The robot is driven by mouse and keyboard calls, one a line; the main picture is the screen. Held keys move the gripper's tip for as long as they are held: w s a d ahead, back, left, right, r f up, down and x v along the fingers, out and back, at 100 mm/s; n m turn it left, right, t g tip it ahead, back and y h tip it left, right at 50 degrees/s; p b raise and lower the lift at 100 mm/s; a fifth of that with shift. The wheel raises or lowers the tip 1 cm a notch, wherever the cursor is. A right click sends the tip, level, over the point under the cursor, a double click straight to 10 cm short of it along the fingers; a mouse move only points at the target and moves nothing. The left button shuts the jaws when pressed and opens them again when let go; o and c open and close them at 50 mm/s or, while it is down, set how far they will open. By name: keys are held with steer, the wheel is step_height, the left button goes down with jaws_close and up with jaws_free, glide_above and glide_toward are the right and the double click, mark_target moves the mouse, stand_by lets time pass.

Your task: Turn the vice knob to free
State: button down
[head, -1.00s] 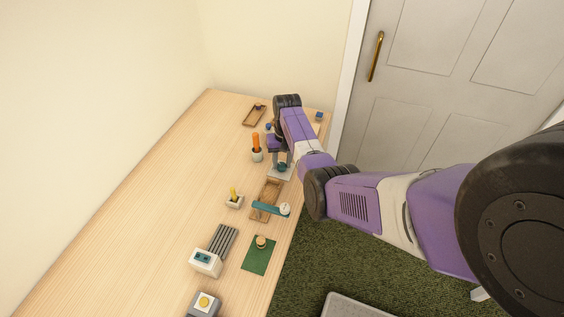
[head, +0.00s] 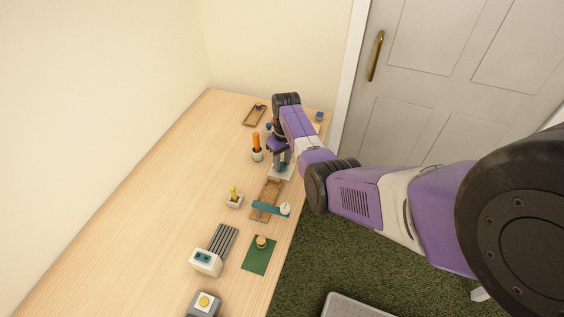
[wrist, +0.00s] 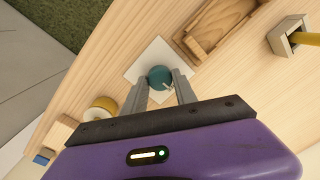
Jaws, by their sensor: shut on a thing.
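The vice knob shows as a teal round knob (wrist: 160,77) with a small pale mark, on a square white plate (wrist: 150,58) in the wrist view. My gripper (wrist: 161,88) is shut on it, one finger on each side. In the head view my gripper (head: 281,163) points down over the white plate (head: 280,176) near the right edge of the table. There the knob is mostly hidden by the fingers. I cannot read any setting marks.
A wooden tray (wrist: 215,48) lies beside the plate. The left of the table (head: 150,200) is clear.

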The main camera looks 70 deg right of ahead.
mark_target(283, 164)
steer(key=c, duration=1)
jaws_free()
steer(key=shift+r, duration=0.15)
steer(key=r, duration=0.7)
steer(key=shift+s+d+r, duration=0.1)
steer(key=shift+d+r, duration=0.1)
steer(key=shift+r, duration=0.1)
